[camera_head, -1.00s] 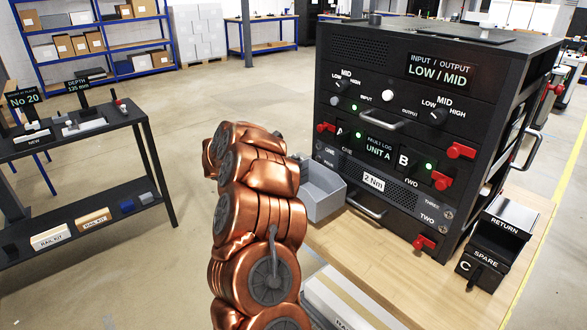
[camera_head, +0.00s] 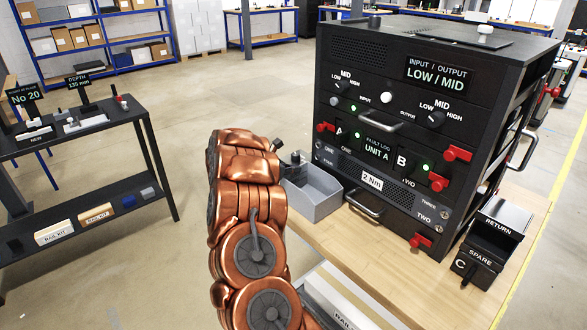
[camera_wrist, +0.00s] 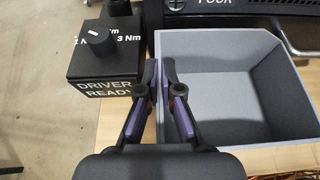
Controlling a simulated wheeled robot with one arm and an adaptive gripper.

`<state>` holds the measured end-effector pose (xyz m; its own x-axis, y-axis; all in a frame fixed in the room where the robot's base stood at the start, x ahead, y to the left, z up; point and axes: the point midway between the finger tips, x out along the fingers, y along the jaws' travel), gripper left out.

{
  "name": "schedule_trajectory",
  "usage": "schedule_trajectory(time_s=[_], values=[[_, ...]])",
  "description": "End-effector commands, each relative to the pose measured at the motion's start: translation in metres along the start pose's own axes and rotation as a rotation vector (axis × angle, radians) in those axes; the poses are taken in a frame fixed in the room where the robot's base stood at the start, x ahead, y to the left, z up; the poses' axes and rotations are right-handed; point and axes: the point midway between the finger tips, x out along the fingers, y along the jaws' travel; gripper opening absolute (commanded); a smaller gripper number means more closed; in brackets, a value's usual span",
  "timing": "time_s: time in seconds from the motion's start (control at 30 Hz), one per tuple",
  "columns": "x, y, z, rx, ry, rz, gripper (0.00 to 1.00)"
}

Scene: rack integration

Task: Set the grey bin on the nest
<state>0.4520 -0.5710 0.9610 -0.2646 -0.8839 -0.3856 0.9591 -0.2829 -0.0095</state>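The grey bin (camera_head: 316,205) is an open, empty-looking box on the wooden bench, left of the black rack. In the wrist view the bin (camera_wrist: 245,128) fills the right half, upright. My gripper (camera_wrist: 160,66) is at the bin's left wall, one finger outside and one inside, with the fingertips close together on the wall. In the head view my copper arm hides the gripper. I cannot pick out a nest in these views.
A black driver box (camera_wrist: 105,58) stands just left of the bin and gripper. The black rack (camera_head: 400,120) stands close on the bin's right. A return and spare holder (camera_head: 490,245) is at the bench's right. A dark two-level shelf stand (camera_head: 80,205) is at left, across clear floor.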

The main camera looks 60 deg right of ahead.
Motion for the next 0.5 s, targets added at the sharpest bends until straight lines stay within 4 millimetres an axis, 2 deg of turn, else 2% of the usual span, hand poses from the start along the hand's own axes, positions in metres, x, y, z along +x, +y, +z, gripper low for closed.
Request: schedule_trajectory(time_s=[0.4,0.5], values=[[0.0013,0.0002,-0.0032,-0.001,-0.001,0.000,0.00],[0.0009,0.0000,-0.0021,0.000,-0.001,-0.001,0.13]])
